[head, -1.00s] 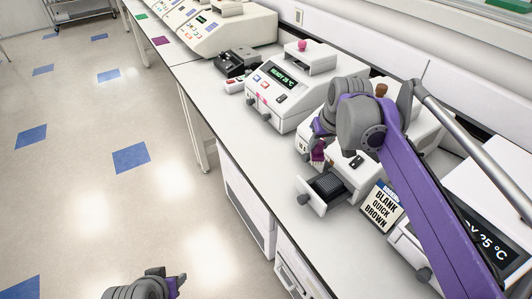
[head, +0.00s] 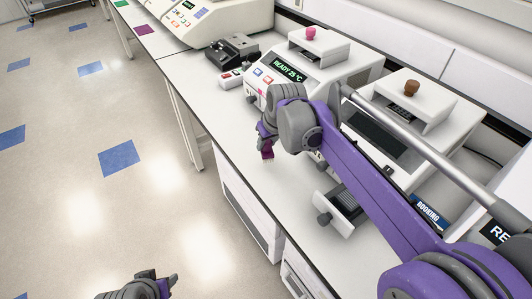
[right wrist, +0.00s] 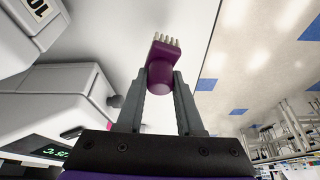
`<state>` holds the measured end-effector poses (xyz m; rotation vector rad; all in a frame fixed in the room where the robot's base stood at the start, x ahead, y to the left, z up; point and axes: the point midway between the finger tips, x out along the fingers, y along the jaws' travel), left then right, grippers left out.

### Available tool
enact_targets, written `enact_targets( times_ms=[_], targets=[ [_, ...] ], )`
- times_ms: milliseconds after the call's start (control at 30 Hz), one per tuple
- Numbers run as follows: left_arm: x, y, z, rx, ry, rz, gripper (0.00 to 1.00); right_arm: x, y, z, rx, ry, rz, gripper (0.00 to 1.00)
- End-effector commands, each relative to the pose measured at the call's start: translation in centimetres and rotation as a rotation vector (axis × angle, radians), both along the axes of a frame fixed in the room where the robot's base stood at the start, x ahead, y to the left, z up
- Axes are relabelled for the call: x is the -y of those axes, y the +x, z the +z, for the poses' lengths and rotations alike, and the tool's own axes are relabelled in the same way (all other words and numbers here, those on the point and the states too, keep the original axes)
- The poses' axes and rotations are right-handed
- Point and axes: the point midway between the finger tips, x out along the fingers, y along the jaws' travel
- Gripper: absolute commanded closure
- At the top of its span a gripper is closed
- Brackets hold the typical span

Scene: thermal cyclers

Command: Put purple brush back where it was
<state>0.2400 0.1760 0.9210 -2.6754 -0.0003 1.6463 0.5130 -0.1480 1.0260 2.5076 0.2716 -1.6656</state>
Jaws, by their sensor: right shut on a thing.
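The purple brush (right wrist: 165,65) with pale bristles is between the two fingers of my right gripper (right wrist: 160,88) in the right wrist view, bristles pointing away from the gripper. In the head view the brush (head: 267,154) shows as a small purple piece below my right gripper (head: 267,142), over the bench in front of the thermal cycler with the pink knob. My left gripper (head: 168,284) is at the bottom left, over the floor; its jaws are too unclear to read.
The pink-knob cycler (head: 295,85) reads READY. A brown-knob cycler (head: 405,120) has an open drawer (head: 340,208) jutting towards the bench's front edge. A black device (head: 232,50), purple square (head: 145,30) and green square (head: 121,3) lie further along. Bare bench (head: 200,100) runs along the front.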

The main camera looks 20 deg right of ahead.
Motion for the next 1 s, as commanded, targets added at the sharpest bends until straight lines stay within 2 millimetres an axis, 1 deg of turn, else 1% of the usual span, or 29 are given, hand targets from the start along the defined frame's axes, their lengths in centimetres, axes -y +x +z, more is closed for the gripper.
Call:
enact_targets(
  times_ms=[67,200,300,700,733,800,900,1000],
  targets=[
    [0.0,0.0,0.0,0.0,0.0,0.0,0.5,0.0,0.0,-0.7,0.0,0.0,0.0,1.0],
    [0.0,0.0,-0.2,-0.001,0.0,0.0,0.5,0.0,0.0,-2.8,0.0,0.0,0.0,1.0],
    [0.0,-0.1,-0.3,-0.001,0.0,0.0,0.5,0.0,0.0,-3.8,0.0,0.0,0.0,1.0],
    [0.0,-0.1,-0.5,-0.003,0.0,0.0,0.5,0.0,0.0,-4.4,0.0,0.0,0.0,1.0],
    [0.0,-0.1,-0.5,-0.003,0.0,0.0,0.5,0.0,0.0,-4.4,0.0,0.0,0.0,0.63],
    [0.0,-0.1,-0.5,-0.003,0.0,0.0,0.5,0.0,0.0,-4.3,0.0,0.0,0.0,0.5],
    [0.0,-0.1,-0.5,-0.003,0.0,0.0,0.5,0.0,0.0,-4.3,0.0,0.0,0.0,0.34],
    [0.0,-0.1,-0.5,-0.002,0.0,0.0,0.5,0.0,0.0,-4.3,0.0,0.0,0.0,0.34]
  ],
)
